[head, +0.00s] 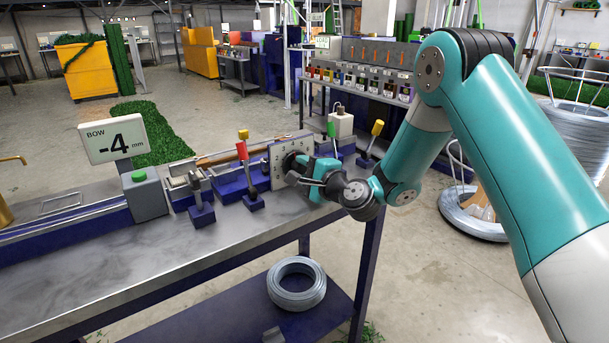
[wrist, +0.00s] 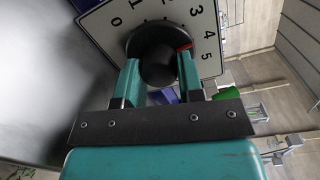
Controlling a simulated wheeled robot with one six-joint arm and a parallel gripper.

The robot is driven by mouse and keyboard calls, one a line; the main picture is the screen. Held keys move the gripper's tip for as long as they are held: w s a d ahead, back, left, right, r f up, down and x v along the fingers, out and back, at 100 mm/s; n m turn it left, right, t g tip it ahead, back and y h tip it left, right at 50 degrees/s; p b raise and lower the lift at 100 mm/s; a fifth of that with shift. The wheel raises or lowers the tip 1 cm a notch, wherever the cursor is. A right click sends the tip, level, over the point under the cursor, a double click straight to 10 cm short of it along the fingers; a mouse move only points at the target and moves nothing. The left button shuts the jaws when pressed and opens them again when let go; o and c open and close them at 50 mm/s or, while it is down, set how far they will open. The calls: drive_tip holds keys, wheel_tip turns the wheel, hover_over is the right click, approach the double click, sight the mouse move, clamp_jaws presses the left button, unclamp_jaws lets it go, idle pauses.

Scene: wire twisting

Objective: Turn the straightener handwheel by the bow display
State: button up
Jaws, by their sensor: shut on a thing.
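The bow display (head: 113,138) is a white sign reading "BOW -4 mm" at the left of the bench in the head view. The straightener handwheel (wrist: 150,36) is a round black knob on a white dial plate (wrist: 98,22) with numbers. Its red mark points toward the side with 4 and 5. In the head view, the dial plate (head: 278,172) stands at the right end of the bench. My gripper (wrist: 158,78) is shut on the handwheel's hub, one teal finger on each side. In the head view, my gripper (head: 305,170) partly hides the handwheel.
Red-topped (head: 242,151), green-topped (head: 331,130) and yellow-topped (head: 377,128) levers stand near the dial. A wire coil (head: 297,283) lies on the lower shelf. Open floor lies right of the bench.

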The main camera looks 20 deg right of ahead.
drive_tip(key=shift+a+n+b, duration=0.1)
drive_tip(key=shift+n+b, duration=0.85)
drive_tip(key=shift+n, duration=1.15)
drive_tip(key=o, duration=0.9)
drive_tip(key=shift+o, duration=0.2)
drive_tip(key=shift+s+b, duration=0.2)
drive_tip(key=shift+b, duration=0.1)
drive_tip(key=b+v, duration=1.4)
drive_tip(key=v, duration=0.3)
drive_tip(key=shift+r, duration=0.15)
